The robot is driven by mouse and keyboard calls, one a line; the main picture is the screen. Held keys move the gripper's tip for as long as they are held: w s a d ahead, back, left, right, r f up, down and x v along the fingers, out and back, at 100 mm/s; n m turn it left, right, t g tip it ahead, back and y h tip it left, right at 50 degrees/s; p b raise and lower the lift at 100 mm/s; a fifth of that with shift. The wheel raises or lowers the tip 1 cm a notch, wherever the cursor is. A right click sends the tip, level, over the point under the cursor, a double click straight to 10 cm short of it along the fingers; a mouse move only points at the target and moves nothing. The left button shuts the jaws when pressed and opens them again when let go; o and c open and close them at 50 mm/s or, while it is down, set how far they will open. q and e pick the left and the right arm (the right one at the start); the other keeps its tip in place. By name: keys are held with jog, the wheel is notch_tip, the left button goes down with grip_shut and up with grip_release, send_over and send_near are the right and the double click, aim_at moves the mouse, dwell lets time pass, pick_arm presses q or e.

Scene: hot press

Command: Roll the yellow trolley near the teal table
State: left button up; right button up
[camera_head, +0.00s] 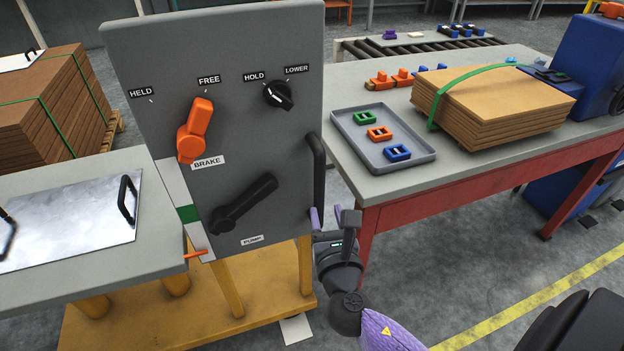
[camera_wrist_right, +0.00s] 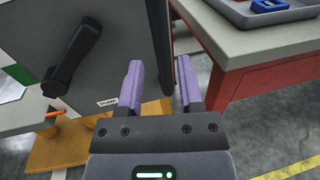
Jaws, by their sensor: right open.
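The yellow trolley (camera_head: 190,320) stands at the left, with a grey control panel (camera_head: 225,130) on it. Its orange brake lever (camera_head: 194,130) points up toward the FREE label. A black handle (camera_head: 318,175) runs down the panel's right edge. No teal table is seen; a grey-topped table with a red frame (camera_head: 400,215) stands right of the trolley. My left gripper is out of view.
The table holds a grey tray (camera_head: 408,165), a cardboard stack (camera_head: 490,105) with a green strap, and orange parts. The trolley's top bears a metal plate (camera_head: 75,220). Strapped boards (camera_head: 45,105) stand at far left. The floor at lower right has a yellow line (camera_head: 540,300).

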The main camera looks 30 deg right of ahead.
aim_at(320, 191)
jog(key=x, duration=0.3)
jog(key=b+x, duration=0.1)
jog(key=x, duration=0.2)
jog(key=b+x, duration=0.1)
jog(key=x, duration=0.2)
jog(key=shift+f, duration=0.4)
jog(key=shift+w+d, duration=0.1)
jog(key=shift+w, duration=0.2)
jog(key=shift+w+d, duration=0.1)
jog(key=shift+w, duration=0.05)
jog(key=shift+r, duration=0.1)
jog(key=shift+c, duration=0.2)
grip_shut()
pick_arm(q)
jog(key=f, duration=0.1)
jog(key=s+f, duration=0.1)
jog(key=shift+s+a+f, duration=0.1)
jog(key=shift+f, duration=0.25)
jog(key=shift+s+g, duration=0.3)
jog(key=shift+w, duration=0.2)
